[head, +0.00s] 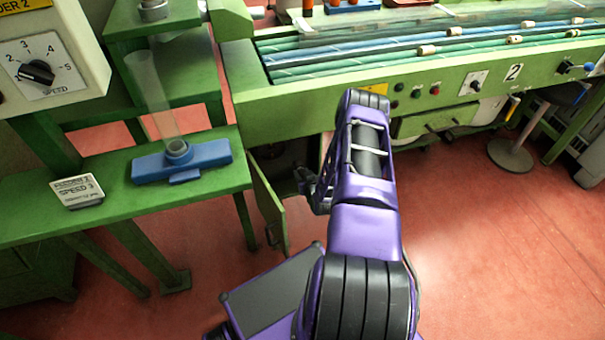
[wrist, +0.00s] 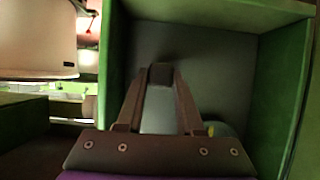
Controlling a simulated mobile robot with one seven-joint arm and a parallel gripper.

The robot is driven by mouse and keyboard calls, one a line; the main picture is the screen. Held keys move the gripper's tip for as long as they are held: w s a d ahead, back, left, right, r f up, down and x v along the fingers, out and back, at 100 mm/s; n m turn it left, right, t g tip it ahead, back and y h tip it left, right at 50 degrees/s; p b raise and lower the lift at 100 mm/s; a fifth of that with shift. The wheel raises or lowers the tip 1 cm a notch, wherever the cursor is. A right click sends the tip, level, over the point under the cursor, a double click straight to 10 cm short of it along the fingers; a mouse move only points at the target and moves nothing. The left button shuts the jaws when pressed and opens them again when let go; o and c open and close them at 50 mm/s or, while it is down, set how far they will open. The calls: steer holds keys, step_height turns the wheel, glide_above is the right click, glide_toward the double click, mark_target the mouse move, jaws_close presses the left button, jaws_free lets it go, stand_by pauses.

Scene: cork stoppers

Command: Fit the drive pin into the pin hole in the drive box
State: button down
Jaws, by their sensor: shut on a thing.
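The drive box is the green cabinet under the conveyor, with its door (head: 268,205) hanging open in the head view. In the wrist view, its green walls (wrist: 283,85) and dark grey back surround my gripper (wrist: 160,73). My gripper's fingers converge at the tips, shut on a small dark thing, which I take to be the drive pin; its shape is mostly hidden. A rounded grey part with a yellowish spot (wrist: 211,130) shows low behind the right finger. The pin hole cannot be made out. In the head view my arm and wrist hide most of the gripper.
A green bench with a blue holder (head: 200,160) and a label block (head: 76,191) stands at the left. The conveyor (head: 430,50) carries several corks above. A stool (head: 512,153) stands at the right. The red floor at the right is clear.

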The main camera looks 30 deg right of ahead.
steer(key=shift+w+r, duration=0.55)
steer(key=shift+w, duration=0.35)
steer(key=shift+s+f, duration=0.1)
steer(key=shift+s, duration=0.05)
stand_by(0.6)
steer(key=shift+w+r, duration=0.25)
steer(key=shift+w, duration=0.1)
stand_by(2.8)
steer(key=shift+s+t, duration=0.15)
steer(key=shift+t, duration=0.15)
stand_by(0.7)
stand_by(0.5)
steer(key=shift+c, duration=2.3)
jaws_free()
steer(key=f+p+v, duration=0.1)
steer(key=p+v, duration=0.2)
steer(key=v, duration=1.5)
steer(key=shift+s, duration=0.5)
